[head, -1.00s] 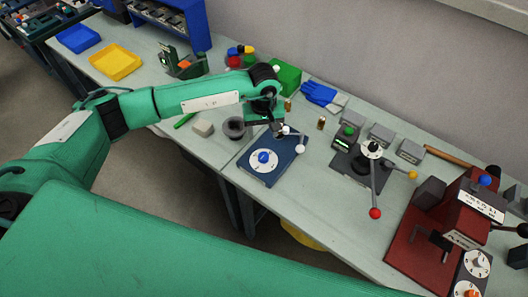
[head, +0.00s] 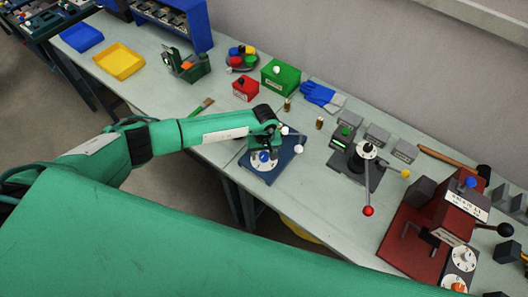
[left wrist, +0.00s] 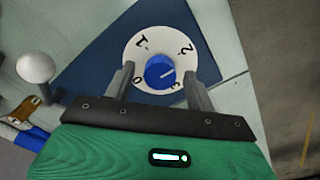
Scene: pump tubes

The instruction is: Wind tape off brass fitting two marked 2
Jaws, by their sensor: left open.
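Two small brass fittings stand upright on the bench in the head view, one left (head: 287,104) and one right (head: 319,123). Their markings and any tape are too small to make out. A dark blue device (head: 284,166) with a white numbered dial (left wrist: 136,52) and a blue knob (left wrist: 159,71) lies in front of them. My left gripper (head: 263,152) is over the dial. In the left wrist view its open fingers (left wrist: 159,78) stand either side of the blue knob, with gaps. I cannot tell whether they reach down beside it. My right gripper is out of view.
A green box (head: 280,77), red box (head: 245,89) and blue gloves (head: 320,95) lie behind. A lever stand (head: 352,168) and red press (head: 408,238) stand to the right. Bench between device and stand is clear.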

